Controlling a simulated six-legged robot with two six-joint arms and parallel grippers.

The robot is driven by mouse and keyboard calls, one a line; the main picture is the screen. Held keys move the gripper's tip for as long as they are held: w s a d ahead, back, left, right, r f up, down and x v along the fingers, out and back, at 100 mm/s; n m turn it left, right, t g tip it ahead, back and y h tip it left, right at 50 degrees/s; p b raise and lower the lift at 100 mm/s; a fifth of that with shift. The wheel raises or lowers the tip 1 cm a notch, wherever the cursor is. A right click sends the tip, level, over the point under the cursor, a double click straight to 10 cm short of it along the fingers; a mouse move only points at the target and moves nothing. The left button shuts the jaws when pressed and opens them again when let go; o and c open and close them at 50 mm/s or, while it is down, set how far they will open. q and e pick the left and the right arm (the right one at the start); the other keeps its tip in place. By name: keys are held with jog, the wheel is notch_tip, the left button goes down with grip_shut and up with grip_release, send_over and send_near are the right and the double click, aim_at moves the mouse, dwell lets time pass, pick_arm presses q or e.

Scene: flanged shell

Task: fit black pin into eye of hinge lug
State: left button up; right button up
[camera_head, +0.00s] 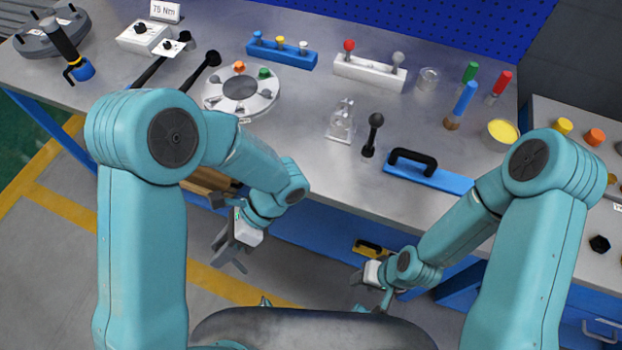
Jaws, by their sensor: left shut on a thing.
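A black pin (370,138) with a round ball head stands upright on the grey bench, near its front edge. Just left of it is a silvery bracket that looks like the hinge lug (341,124); its eye is too small to make out. Pin and lug are apart. My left gripper (228,254) hangs in front of the bench, below its front edge and well away from both. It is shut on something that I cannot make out. My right gripper (371,292) is low in front of the bench, partly hidden, and its jaws are unclear.
A blue plate with a black handle (412,163) lies right of the pin. Behind are a round flanged disc (213,97), a blue rack (281,56) and a white rack (369,72). A yellow-topped cup (503,131) stands at right. Bare bench lies left of the lug.

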pick_arm(q)
jog(key=d+f+n+g+h+b, duration=0.1)
jog(key=d+n+g+h+b, duration=0.1)
jog(key=d+n+h, duration=0.5)
jog(key=d+h+b, duration=0.1)
jog(key=d+h, duration=0.4)
jog(key=shift+d+f+h, duration=0.15)
jog(key=shift+h, duration=0.15)
jog(key=w+d+n+t+h, duration=0.1)
jog(key=w, duration=0.1)
jog(key=w+d+r+n+t+h+b, duration=0.1)
jog(key=w+d+h, duration=0.1)
jog(key=w+d+r+n+t+h+b, duration=0.1)
jog(key=n, duration=0.1)
jog(key=shift+w+d+r+t+h, duration=0.1)
jog(key=shift+w+d+t+h, duration=0.2)
jog(key=shift+w+d+h, duration=0.1)
jog(key=w+r+n+t, duration=0.1)
jog(key=w+t, duration=0.1)
jog(key=w, duration=0.1)
jog(key=w+r+n+t+h+b, duration=0.1)
jog(key=w+r+n+t, duration=0.1)
jog(key=w, duration=0.1)
jog(key=w+r+n+t+h, duration=0.1)
jog(key=w+t, duration=0.1)
jog(key=w, duration=0.1)
jog(key=shift+d+r+n+t, duration=0.25)
jog(key=shift+d+n+t, duration=0.05)
jog(key=shift+d, duration=0.05)
jog(key=shift+b, duration=0.3)
